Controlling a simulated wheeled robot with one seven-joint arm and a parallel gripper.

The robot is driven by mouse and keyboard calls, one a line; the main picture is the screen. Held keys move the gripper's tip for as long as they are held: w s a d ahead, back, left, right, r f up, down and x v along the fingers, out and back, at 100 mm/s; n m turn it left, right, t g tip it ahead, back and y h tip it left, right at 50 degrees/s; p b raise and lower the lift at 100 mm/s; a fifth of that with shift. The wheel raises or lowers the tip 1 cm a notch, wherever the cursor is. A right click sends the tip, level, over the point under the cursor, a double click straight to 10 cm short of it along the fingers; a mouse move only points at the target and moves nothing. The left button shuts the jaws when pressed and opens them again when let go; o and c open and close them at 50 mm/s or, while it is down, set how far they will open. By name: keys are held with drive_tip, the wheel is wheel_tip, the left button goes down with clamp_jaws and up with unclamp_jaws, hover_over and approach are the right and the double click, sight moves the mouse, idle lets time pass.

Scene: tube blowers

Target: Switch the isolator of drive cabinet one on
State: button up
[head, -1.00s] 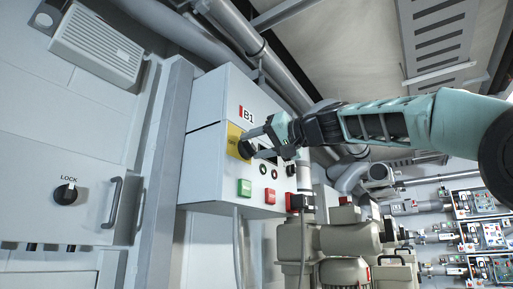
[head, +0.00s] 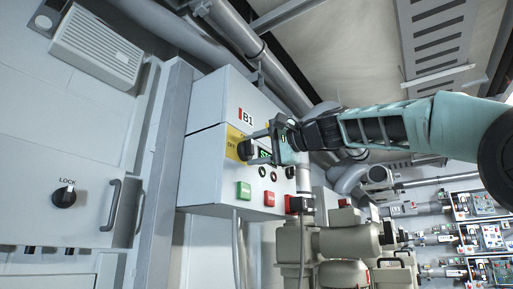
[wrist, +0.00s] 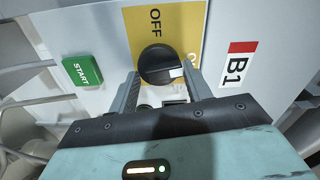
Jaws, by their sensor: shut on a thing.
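Drive cabinet one is the pale grey box (head: 205,165) marked B1, in the middle of the head view. Its isolator is a black rotary knob (wrist: 158,64) on a yellow plate (wrist: 140,22), with OFF at the top of the wrist view and partly hidden lettering to the right. The knob's white mark points right, towards that lettering. My gripper (head: 253,147) is at the knob, with one finger on each side and shut on it. A display (head: 265,153) beside the knob is lit green, partly covered by my gripper.
A green START button (wrist: 82,70) and a red button (head: 269,197) sit below the isolator. Another cabinet with a LOCK knob (head: 64,196) and a handle (head: 111,204) stands left. Beige machinery (head: 345,240) stands below my arm.

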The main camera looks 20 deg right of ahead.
drive_tip(key=shift+d+m, duration=0.1)
drive_tip(key=shift+m, duration=0.7)
drive_tip(key=o, duration=1)
drive_tip(key=shift+c, duration=0.2)
drive_tip(key=b+v, duration=0.6)
drive_tip(key=v, duration=1.1)
drive_tip(key=shift+s+b, duration=0.15)
drive_tip(key=shift+b, duration=0.15)
drive_tip(key=shift+d, duration=0.1)
